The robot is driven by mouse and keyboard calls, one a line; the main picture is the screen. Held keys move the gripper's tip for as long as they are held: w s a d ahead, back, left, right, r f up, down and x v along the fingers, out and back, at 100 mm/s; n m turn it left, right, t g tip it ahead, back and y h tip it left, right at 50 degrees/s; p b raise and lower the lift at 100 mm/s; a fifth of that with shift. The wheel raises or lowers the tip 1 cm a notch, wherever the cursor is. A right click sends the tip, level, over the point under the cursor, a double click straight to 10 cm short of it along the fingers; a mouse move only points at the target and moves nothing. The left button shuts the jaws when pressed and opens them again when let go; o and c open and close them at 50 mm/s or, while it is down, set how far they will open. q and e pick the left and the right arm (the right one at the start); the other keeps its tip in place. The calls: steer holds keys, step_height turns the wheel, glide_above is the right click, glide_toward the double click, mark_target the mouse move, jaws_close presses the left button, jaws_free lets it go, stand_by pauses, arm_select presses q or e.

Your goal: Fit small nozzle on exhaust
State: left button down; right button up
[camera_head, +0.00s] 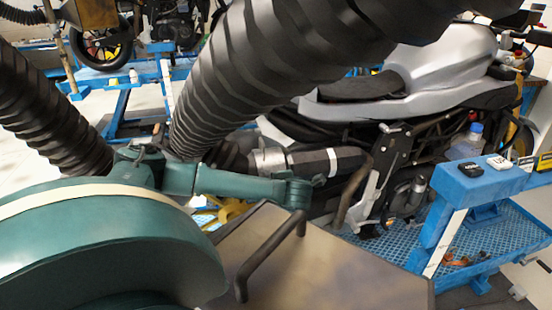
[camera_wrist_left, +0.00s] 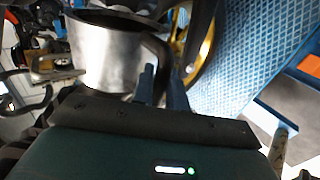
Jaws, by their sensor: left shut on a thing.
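The motorcycle's exhaust (camera_head: 328,162) is a dark muffler with a pale band, pointing left in the head view. A silver metal nozzle (camera_head: 268,160) lies in line with its left end; I cannot tell whether it is around the exhaust or only in front of it. In the left wrist view the nozzle (camera_wrist_left: 108,52) is a wide silver cylinder with a dark opening at the top. My left gripper (camera_wrist_left: 160,88) is shut on a dark curved handle (camera_wrist_left: 156,48) beside the nozzle. My right gripper is not in view.
A thick black ribbed hose (camera_head: 270,60) crosses the head view, and another (camera_head: 50,115) hangs at the left. The silver-grey motorcycle (camera_head: 430,75) stands on a blue lift. A blue beam (camera_head: 465,183) with small items is at the right. A yellow ring (camera_wrist_left: 200,55) lies near the nozzle.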

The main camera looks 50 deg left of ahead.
arm_select(q)
steer(key=w+d+f, duration=0.1)
steer(key=w+d, duration=0.3)
steer(key=w, duration=0.3)
steer(key=shift+w+b, duration=0.35)
steer(key=shift+b, duration=0.1)
stand_by(1.5)
steer(key=shift+d+f, duration=0.15)
steer(key=c, duration=1.4)
jaws_free()
steer(key=shift+c, duration=0.2)
steer(key=shift+o, duration=0.6)
